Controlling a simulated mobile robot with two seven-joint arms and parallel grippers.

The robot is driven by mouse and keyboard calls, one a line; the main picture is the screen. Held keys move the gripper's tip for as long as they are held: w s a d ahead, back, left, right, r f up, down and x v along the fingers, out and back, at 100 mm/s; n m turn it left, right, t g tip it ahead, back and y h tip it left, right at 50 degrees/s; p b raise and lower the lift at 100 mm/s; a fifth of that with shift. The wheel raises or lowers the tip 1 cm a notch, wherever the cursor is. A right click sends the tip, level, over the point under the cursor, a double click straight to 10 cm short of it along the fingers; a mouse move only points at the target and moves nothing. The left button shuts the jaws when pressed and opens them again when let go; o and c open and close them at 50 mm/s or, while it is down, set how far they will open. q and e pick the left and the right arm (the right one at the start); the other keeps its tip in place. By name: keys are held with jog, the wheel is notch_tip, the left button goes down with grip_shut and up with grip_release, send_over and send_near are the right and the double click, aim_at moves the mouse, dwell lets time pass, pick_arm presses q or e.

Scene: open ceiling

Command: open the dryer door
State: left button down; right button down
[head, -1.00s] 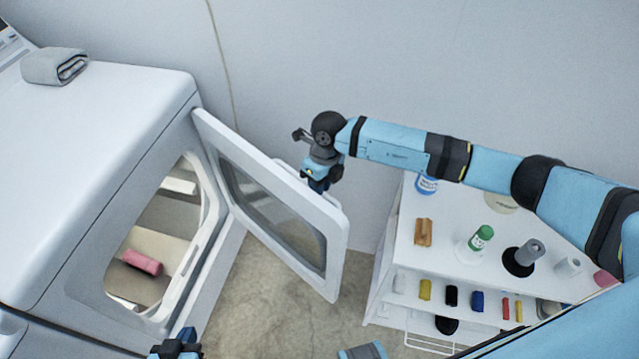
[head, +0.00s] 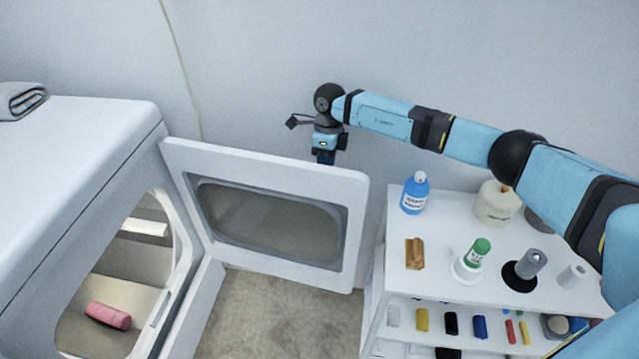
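The white dryer (head: 75,150) stands at the left with its front opening uncovered. Its door (head: 190,158), a white frame around a grey window, is swung wide out from the hinge side at the far edge of the opening. My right gripper (head: 325,158) is at the top edge of the door near its free end, on the far side. Its fingertips are hidden behind the door, so I cannot see whether they touch it or are open. My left gripper is not in this view.
A pink rolled item (head: 108,315) lies inside the dryer. A folded grey towel (head: 20,100) is on top. A white shelf cart (head: 440,237) with bottles and small items stands right of the door, close to its free edge. The floor (head: 280,318) below the door is clear.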

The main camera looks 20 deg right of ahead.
jog(key=shift+w, duration=0.1)
jog(key=c, duration=1.4)
grip_release()
jog(key=shift+r, duration=0.1)
notch_tip(320, 180, up, 7)
jog(key=w, duration=0.1)
jog(key=shift+d+r+p, duration=0.15)
jog(key=shift+d+p, duration=0.15)
jog(key=shift+d, duration=0.1)
